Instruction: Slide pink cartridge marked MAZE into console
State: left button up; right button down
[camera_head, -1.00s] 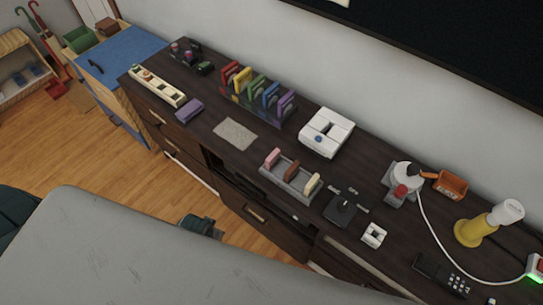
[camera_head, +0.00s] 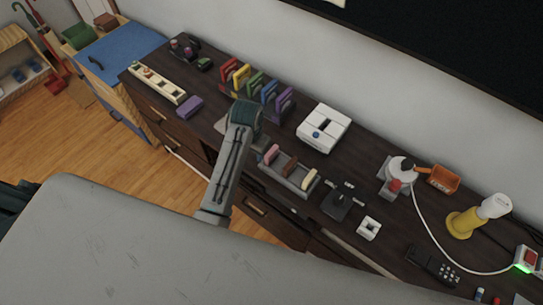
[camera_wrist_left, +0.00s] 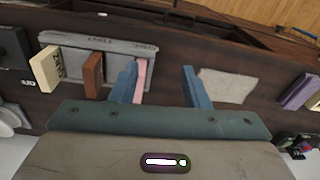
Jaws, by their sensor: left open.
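The pink cartridge (camera_head: 271,154) stands in the left end of a grey rack (camera_head: 304,191); it also shows in the left wrist view (camera_wrist_left: 142,77). A brown cartridge (camera_head: 290,163) and a cream cartridge (camera_head: 309,178) stand beside it. I cannot read a marking on the pink one. The console (camera_head: 324,129) is a white box with a dark slot on top and a blue button, behind the rack. My left gripper (camera_wrist_left: 164,80) is open, with one blue finger close beside the pink cartridge and the other well apart from it. I cannot tell whether that finger touches it.
A beige mat (camera_wrist_left: 227,86) lies beside the rack. Coloured upright cases (camera_head: 257,84) stand behind my arm. A black joystick (camera_head: 342,200) and a small white frame (camera_head: 369,228) lie right of the rack. A lamp (camera_head: 466,222) and its cable are further right.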

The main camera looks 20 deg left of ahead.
pick_arm(q)
jog(key=m, duration=0.1)
send_near(272, 151)
jog(key=shift+w+a+f+g, duration=0.25)
jog(key=shift+w+a+g, duration=0.15)
jog(key=shift+w, duration=0.3)
notch_tip(272, 151, down, 5)
jog(key=shift+s+f+p, duration=0.1)
jog(key=shift+p, duration=0.65)
jog(key=shift+s+d+f+p, duration=0.1)
jog(key=shift+f+p, duration=0.35)
jog(key=shift+p, duration=0.05)
jog(key=f, duration=0.1)
jog(key=f+p, duration=0.1)
jog(key=f, duration=0.1)
jog(key=shift+s+d+f, duration=0.15)
jog(key=shift+s+f, duration=0.05)
jog(key=shift+f, duration=0.55)
grip_shut()
